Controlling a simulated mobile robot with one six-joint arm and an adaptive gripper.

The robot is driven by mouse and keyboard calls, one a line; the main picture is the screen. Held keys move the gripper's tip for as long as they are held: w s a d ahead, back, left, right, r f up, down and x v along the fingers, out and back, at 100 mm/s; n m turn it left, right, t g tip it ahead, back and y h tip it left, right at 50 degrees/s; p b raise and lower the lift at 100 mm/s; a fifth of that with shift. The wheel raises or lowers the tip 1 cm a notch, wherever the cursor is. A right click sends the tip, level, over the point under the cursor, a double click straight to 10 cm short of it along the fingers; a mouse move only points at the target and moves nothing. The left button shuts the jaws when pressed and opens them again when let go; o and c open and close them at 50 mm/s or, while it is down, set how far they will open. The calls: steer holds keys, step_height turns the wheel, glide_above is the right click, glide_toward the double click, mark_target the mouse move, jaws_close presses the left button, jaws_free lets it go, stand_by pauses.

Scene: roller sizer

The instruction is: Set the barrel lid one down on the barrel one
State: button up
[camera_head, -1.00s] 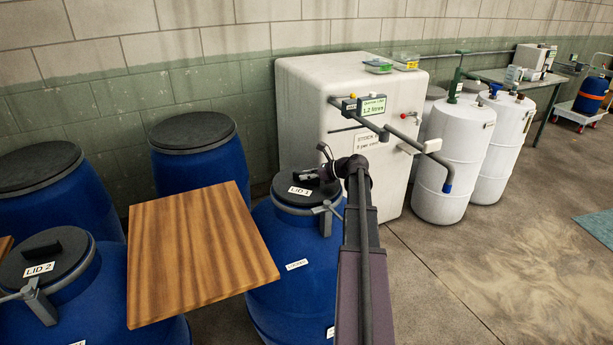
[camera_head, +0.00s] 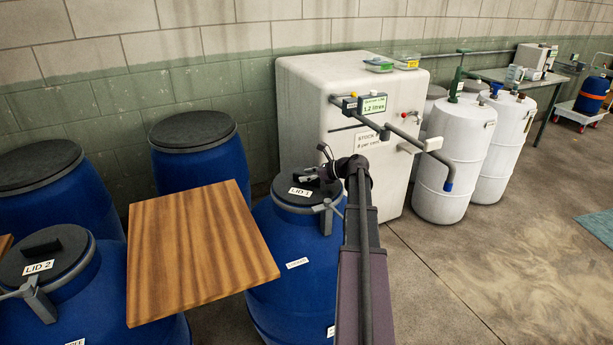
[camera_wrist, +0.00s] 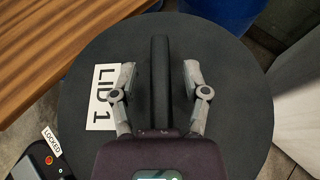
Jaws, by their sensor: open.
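The barrel lid one (camera_head: 290,190), dark and round with a white "LID 1" label, lies on top of the blue barrel one (camera_head: 290,270) and looks level. In the wrist view the lid (camera_wrist: 230,120) fills the middle, with its upright black handle (camera_wrist: 160,75) across it. My gripper (camera_wrist: 160,80) is open, with one finger on each side of the handle and a visible gap on both sides. In the head view my gripper (camera_head: 325,172) is at the lid's handle, partly hidden by my arm. A grey clamp (camera_head: 325,212) sits on the barrel's front rim.
A wooden board (camera_head: 200,250) stands just left of the barrel. Lid two (camera_head: 42,255) is on another blue barrel at the far left. Open floor (camera_head: 480,280) lies to the right.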

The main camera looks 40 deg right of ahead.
mark_target(301, 199)
steer(key=shift+r, duration=0.1)
steer(key=shift+r+p, duration=0.6)
steer(key=shift+p, duration=0.1)
steer(key=p+v, duration=0.4)
steer(key=v, duration=0.8)
steer(key=shift+a+f, duration=0.1)
